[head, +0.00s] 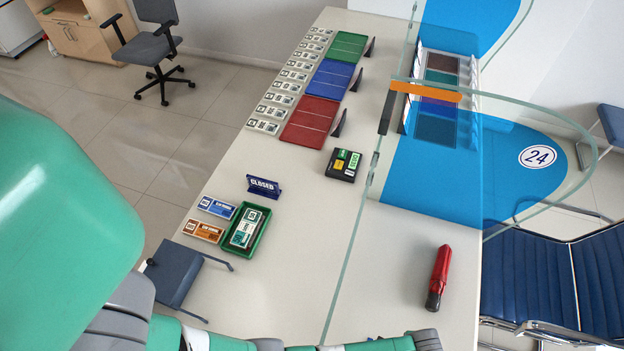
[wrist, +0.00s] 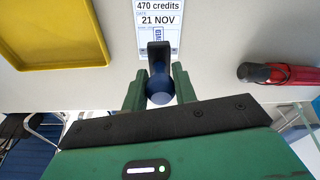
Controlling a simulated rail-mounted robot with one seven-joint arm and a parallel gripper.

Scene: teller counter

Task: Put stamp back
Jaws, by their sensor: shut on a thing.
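The stamp (wrist: 160,88) has a rounded dark blue handle and a black body. In the wrist view it stands between the two green fingers of my gripper (wrist: 160,90), which is shut on its handle. The stamp's far end overlaps the near part of a white slip (wrist: 160,12) reading "470 credits" and "21 NOV". A blue printed mark shows on the slip beside the stamp. I cannot tell whether the stamp touches the slip. In the head view neither my gripper nor the stamp shows.
In the wrist view a yellow tray (wrist: 97,58) lies left and a red cylindrical object (wrist: 285,75) right. The head view shows a green tray (head: 265,222) with slips, a CLOSED sign (head: 264,187), a black box (head: 334,173), coloured trays and a glass screen. Counter between them is clear.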

